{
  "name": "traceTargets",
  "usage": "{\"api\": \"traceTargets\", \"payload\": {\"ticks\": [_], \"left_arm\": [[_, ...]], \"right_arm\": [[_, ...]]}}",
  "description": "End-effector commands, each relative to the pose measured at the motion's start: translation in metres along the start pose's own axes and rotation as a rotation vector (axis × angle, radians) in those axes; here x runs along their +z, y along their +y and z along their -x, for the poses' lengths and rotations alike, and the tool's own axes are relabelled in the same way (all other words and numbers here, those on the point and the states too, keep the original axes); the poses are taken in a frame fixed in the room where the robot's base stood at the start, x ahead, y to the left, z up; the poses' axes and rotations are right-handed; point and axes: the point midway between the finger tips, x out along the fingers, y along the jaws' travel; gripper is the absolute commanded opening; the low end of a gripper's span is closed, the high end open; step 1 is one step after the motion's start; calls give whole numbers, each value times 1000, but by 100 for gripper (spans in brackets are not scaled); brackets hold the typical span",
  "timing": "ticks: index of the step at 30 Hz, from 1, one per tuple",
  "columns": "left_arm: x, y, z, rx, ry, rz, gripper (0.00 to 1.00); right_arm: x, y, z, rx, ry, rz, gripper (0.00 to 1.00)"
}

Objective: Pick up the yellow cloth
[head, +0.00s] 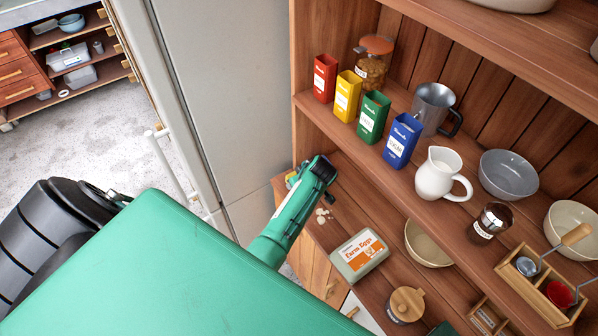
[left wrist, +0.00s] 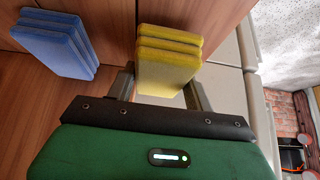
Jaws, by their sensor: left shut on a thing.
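The yellow cloth (left wrist: 168,55) is a folded, layered block in the left wrist view. It sits between the two fingers of my left gripper (left wrist: 160,88), which is shut on it. I cannot tell whether the cloth touches the wood surface or is lifted. In the head view my left gripper (head: 318,172) is at the left end of the lower wooden counter, and its fingertips are mostly hidden. Only a small patch of coloured cloth shows beside it there. My right gripper is not in view.
A folded blue cloth (left wrist: 58,42) lies left of the yellow one. An egg box (head: 360,254), a lidded jar (head: 406,304) and a beige bowl (head: 428,243) stand on the counter. The shelf above holds coloured tins (head: 372,118) and a white jug (head: 436,175). A fridge (head: 215,80) stands left.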

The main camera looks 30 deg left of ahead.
Motion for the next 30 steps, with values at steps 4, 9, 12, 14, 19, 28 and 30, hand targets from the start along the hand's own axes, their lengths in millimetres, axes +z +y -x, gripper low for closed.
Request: {"api": "traceTargets", "payload": {"ticks": [4,9,12,14,19,28,30], "left_arm": [[-10,-2,16,3,1,4,30],[4,-40,22,0,-1,2,30],[11,-64,26,-1,-1,2,30],[16,-78,29,-1,-2,1,30],[27,-116,37,-1,-1,1,30],[39,-158,47,0,-1,1,30],[41,-163,48,0,-1,0,30]], "right_arm": [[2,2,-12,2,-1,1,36],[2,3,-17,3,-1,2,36],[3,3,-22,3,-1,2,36],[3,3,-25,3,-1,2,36],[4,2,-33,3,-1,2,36],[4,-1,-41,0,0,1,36],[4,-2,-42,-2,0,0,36]]}}
